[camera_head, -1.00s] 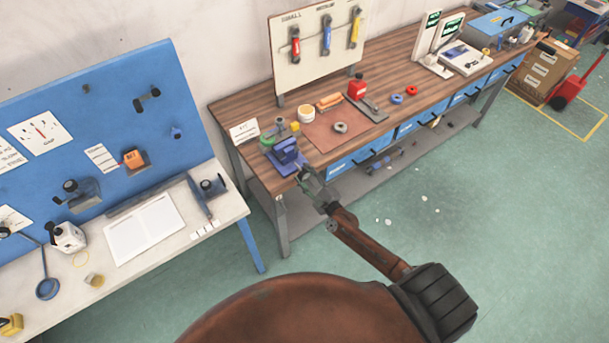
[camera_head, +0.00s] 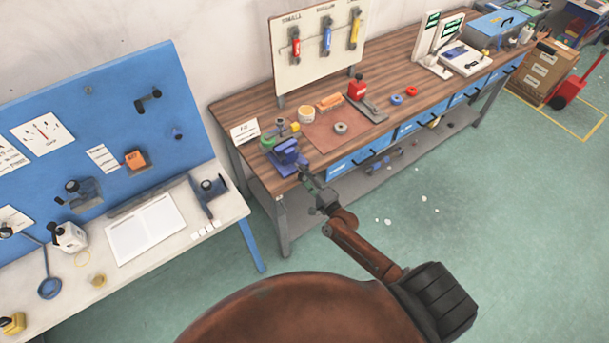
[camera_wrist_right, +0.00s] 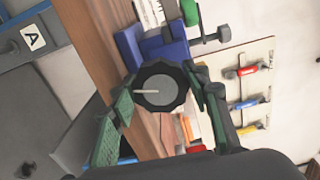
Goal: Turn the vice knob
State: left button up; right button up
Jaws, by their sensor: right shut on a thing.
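The blue vice (camera_head: 286,154) sits at the near left corner of the wooden workbench. In the right wrist view the vice body (camera_wrist_right: 160,50) shows behind a round dark knob (camera_wrist_right: 160,88) with a grey face and a pale line pointing left. My right gripper (camera_head: 303,172) is at the front of the vice. In the right wrist view its green-padded fingers (camera_wrist_right: 158,98) stand on both sides of the knob, shut on it. My left gripper is not in view.
The wooden workbench (camera_head: 240,104) carries a brown mat (camera_head: 318,141), a red bottle (camera_head: 357,89) and rings. A tool board (camera_head: 285,65) stands behind. A white table (camera_head: 200,245) is at the left. Green floor is open at the right.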

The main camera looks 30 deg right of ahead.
jog(key=n, duration=0.3)
jog(key=shift+f+n, duration=0.1)
jog(key=shift+n, duration=0.3)
jog(key=n, duration=0.3)
jog(key=shift+n+p, duration=0.3)
jog(key=shift+p, duration=0.1)
jog(key=n, duration=0.3)
jog(key=shift+n, duration=0.3)
jog(key=n, duration=0.3)
jog(key=shift+n, duration=0.3)
jog(key=n, duration=0.2)
jog(key=shift+n, duration=0.4)
jog(key=n, duration=0.3)
jog(key=shift+f+n, duration=0.1)
jog(key=shift+n, duration=0.2)
jog(key=n+b, duration=0.2)
jog(key=n, duration=0.3)
jog(key=shift+n, duration=0.4)
